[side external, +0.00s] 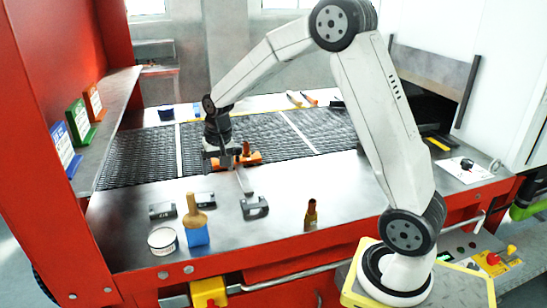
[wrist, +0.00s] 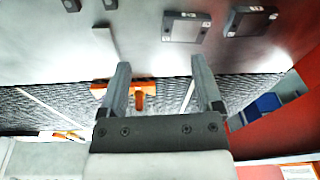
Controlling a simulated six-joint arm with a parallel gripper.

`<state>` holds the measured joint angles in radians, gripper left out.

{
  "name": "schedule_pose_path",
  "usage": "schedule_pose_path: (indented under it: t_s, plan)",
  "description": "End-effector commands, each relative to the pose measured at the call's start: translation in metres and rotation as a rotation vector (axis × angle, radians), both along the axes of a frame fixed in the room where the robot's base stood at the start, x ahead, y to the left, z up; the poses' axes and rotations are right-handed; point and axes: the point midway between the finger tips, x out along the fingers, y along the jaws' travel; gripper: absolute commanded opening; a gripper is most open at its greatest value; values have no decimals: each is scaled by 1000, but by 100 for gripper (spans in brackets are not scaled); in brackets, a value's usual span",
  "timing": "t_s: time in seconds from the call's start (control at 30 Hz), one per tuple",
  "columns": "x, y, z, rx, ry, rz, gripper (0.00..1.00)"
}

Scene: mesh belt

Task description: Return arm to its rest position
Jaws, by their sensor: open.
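My gripper (side external: 224,166) hangs over the near edge of the black mesh belt (side external: 140,155) in the side external view. In the wrist view its two fingers are spread wide, with nothing held between them (wrist: 160,66). An orange piece with an upright handle (side external: 249,158) lies on the belt close beside the gripper. In the wrist view the orange piece (wrist: 145,86) shows beyond the fingers, and the left finger covers part of it. I cannot tell its exact distance from the fingers. My arm is bent up and reaches left from its base.
On the grey ledge in front stand a blue block with a wooden-handled brush (side external: 197,229), a round tin (side external: 162,241), dark blocks (side external: 255,208) and a brown bottle-shaped item (side external: 311,214). A red wall (side external: 40,60) and a shelf with coloured cards (side external: 79,121) are at left.

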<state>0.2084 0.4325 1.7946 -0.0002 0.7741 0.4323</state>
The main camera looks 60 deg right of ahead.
Motion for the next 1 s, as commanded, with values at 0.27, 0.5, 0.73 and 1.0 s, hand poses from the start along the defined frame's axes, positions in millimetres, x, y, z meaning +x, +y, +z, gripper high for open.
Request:
schedule_pose_path:
  t_s: [0.27, 0.5, 0.73, 1.0]
  plan:
    - [-58, 45, -10, -29, -28, 229, 83]
    - [-115, 75, -23, -57, -54, 425, 83]
    - [-162, 93, -35, -80, -74, 576, 83]
    - [-182, 98, -40, -90, -82, 635, 83]
